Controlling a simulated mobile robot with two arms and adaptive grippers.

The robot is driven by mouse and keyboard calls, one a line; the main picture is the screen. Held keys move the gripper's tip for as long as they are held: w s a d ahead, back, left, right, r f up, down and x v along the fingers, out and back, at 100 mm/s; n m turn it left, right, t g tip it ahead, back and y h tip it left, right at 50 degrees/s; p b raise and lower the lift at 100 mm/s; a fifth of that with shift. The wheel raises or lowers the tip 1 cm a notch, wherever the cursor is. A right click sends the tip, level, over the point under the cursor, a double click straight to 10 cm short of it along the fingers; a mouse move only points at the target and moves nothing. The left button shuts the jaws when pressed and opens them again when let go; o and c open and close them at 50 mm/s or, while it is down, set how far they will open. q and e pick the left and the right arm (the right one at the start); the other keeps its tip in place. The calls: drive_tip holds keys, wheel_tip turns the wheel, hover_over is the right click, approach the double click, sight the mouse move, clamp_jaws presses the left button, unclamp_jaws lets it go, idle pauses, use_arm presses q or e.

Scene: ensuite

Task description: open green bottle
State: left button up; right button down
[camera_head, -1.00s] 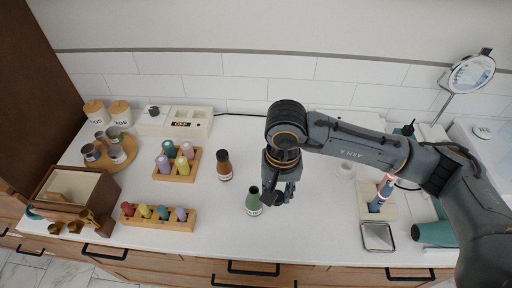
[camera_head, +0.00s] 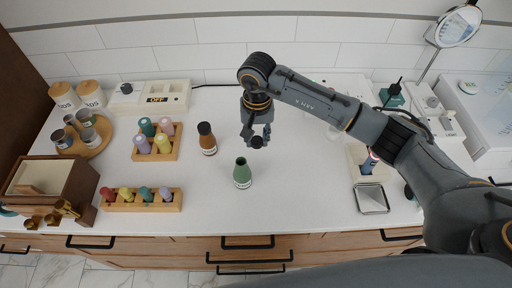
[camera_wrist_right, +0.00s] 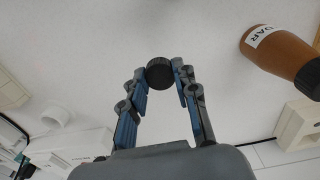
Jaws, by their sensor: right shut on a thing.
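The green bottle (camera_head: 242,173) stands upright on the white counter, and its top shows a dark open mouth with no cap on it. My right gripper (camera_head: 256,140) is above and a little behind the bottle, apart from it. It is shut on a round black cap (camera_wrist_right: 159,72), held between the fingertips in the right wrist view. The cap also shows in the head view (camera_head: 257,142). My left gripper is not in view.
A brown bottle (camera_head: 207,139) stands left of my right gripper. Wooden racks with coloured bottles (camera_head: 155,155) and (camera_head: 140,207) stand further left. A mirror-like square tray (camera_head: 371,198) lies at the right. The counter in front of the green bottle is clear.

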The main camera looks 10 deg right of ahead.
sight(256, 138)
drive_tip(key=shift+w+f+b, duration=0.3)
drive_tip(key=shift+w+f, duration=0.05)
drive_tip(key=shift+f, duration=0.2)
wheel_tip(256, 138, down, 2)
drive_tip(key=shift+a+f, duration=0.1)
drive_tip(key=shift+f, duration=0.3)
drive_tip(key=shift+f+b, duration=0.15)
drive_tip(key=shift+b, duration=0.3)
drive_tip(key=c, duration=1)
unclamp_jaws()
